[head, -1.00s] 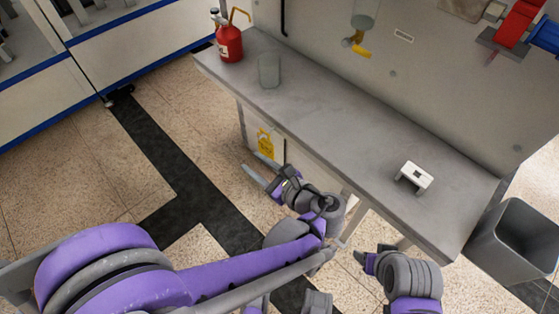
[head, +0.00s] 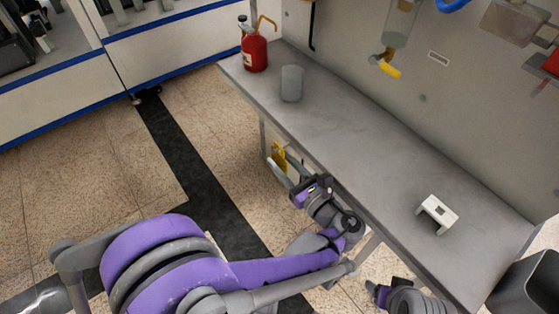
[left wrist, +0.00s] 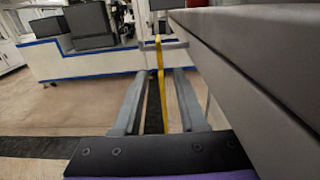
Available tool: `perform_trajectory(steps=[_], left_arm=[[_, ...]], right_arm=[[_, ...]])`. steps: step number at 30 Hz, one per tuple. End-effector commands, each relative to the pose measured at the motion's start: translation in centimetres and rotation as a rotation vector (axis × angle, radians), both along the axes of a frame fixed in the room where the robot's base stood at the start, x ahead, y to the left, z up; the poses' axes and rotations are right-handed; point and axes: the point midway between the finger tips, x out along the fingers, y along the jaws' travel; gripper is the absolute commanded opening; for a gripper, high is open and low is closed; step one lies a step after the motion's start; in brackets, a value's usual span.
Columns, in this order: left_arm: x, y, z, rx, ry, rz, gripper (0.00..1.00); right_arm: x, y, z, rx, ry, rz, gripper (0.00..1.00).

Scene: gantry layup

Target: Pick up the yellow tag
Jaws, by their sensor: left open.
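The yellow tag (head: 279,155) hangs upright below the front edge of the workbench in the head view, its lower part overlapped by my gripper. In the left wrist view it shows edge-on as a thin yellow strip (left wrist: 160,85) between my two grey fingers. My left gripper (head: 284,168) is open, with one finger on each side of the tag. I see a gap on both sides and no clear contact. My right gripper (head: 374,289) is only partly visible at the bottom of the head view, and its jaw state cannot be told.
The grey workbench (head: 350,150) runs close beside my left gripper. On it stand a red can (head: 254,53), a grey cup (head: 291,84) and a small white bracket (head: 437,213). A dark bin (head: 525,285) is at the lower right. The floor to the left is open.

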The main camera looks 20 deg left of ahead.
Motion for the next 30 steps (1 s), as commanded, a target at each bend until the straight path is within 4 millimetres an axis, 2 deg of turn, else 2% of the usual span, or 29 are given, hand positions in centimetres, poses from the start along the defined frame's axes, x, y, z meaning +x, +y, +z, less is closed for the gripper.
perform_trajectory(steps=[9, 17, 20, 24, 30], left_arm=[[2.8, 3.3, 0.3, 0.000, 0.000, 0.003, 0.41], [3.1, 3.4, 0.3, -0.001, -0.001, 0.000, 0.41], [3.0, 3.4, 0.3, -0.001, -0.001, 0.000, 0.27], [3.0, 3.4, 0.3, 0.000, 0.000, 0.000, 0.02], [3.0, 3.4, 0.3, 0.000, 0.000, 0.000, 0.00]], right_arm=[[0.1, 0.0, -0.7, 0.000, 0.002, 0.000, 0.67], [0.1, 0.0, -0.7, 0.000, 0.002, 0.000, 0.67], [0.1, 0.0, -0.7, 0.000, 0.002, 0.000, 0.67], [0.1, 0.0, -0.7, 0.000, 0.002, 0.000, 0.67], [0.1, 0.0, -0.7, 0.000, 0.002, 0.000, 0.67]])
